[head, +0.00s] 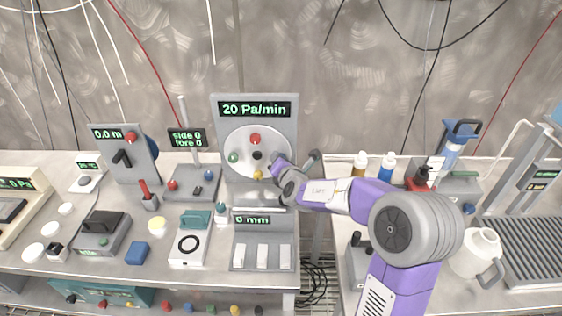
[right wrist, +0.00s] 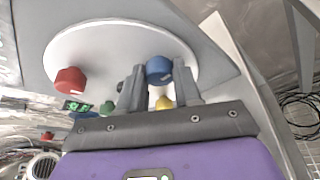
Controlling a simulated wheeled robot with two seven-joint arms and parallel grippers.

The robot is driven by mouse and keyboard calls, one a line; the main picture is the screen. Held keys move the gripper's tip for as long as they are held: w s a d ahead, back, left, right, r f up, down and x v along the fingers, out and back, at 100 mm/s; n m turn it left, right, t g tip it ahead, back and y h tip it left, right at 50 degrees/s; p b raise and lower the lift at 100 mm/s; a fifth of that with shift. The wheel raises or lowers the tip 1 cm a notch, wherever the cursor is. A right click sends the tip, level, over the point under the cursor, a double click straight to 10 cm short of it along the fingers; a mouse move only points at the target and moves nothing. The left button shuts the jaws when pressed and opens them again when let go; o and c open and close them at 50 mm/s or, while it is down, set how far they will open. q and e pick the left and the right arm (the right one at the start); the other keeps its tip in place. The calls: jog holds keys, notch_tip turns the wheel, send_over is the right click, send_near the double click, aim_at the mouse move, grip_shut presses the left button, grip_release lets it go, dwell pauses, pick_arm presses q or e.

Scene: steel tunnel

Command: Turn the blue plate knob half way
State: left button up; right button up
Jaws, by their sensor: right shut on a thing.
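A round pale plate (head: 240,144) is mounted on an upright grey panel whose display reads 20 Pa/min. It carries a red knob (head: 255,139), a green knob (head: 233,157), a yellow knob (head: 258,175) and a dark centre piece (head: 257,155). In the right wrist view the blue knob (right wrist: 158,68) sits between the fingers of my right gripper (right wrist: 160,85), which is shut on it. In the head view my right gripper (head: 277,165) reaches the plate's right side and mostly covers the blue knob. My left gripper is not in view.
Several instruments crowd the bench, including a panel with a red knob (head: 131,138) and a device with white paddles (head: 262,257) below the plate. Bottles (head: 387,167) and a white jug (head: 476,253) stand on the right bench. A gap with cables (head: 318,278) separates the benches.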

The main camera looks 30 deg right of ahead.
dwell(0.4)
jog(key=o, duration=1)
jog(key=shift+o, duration=0.2)
jog(key=v, duration=0.7)
jog(key=shift+s+p, duration=0.3)
jog(key=shift+p, duration=0.05)
jog(key=shift+a+r, duration=0.1)
